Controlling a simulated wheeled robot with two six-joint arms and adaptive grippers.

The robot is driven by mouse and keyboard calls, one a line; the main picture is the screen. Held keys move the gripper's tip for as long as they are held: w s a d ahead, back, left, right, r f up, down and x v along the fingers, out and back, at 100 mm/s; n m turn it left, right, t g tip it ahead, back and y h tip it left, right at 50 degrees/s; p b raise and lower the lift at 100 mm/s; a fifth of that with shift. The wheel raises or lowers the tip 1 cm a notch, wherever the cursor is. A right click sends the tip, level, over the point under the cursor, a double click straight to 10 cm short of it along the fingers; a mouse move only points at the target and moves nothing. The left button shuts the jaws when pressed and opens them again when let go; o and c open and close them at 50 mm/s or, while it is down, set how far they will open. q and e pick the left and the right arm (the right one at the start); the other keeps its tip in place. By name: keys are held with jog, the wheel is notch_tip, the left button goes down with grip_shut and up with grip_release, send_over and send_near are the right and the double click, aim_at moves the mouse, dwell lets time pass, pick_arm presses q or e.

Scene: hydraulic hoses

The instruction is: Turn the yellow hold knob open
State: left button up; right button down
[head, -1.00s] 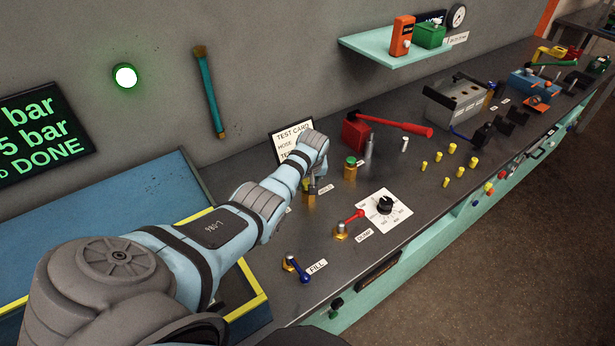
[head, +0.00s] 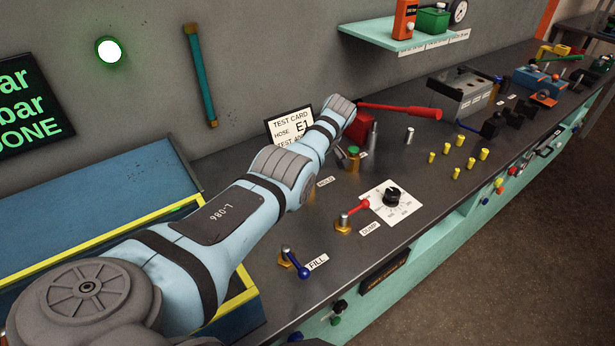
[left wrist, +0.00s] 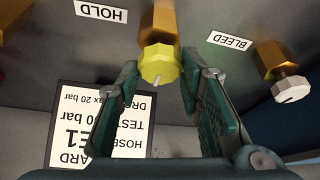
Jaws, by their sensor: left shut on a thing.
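The yellow hold knob (left wrist: 158,64) sits on the end of a brass valve body (left wrist: 164,22), with the HOLD label (left wrist: 101,11) beside it. A short pale mark shows on the knob's face. My left gripper (left wrist: 160,75) is shut on the knob, its green-padded fingers on both sides of it. My right gripper is not in view.
In the wrist view, the BLEED valve's pale knob (left wrist: 291,89) stands to the right and the test card (left wrist: 100,125) lies below left.

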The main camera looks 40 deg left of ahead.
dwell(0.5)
pick_arm(q)
jog(key=o, duration=1.2)
jog(key=shift+a, duration=0.1)
jog(key=shift+c, duration=0.2)
jog(key=v, duration=1.2)
jog(key=shift+w, duration=0.1)
jog(key=shift+a, duration=0.1)
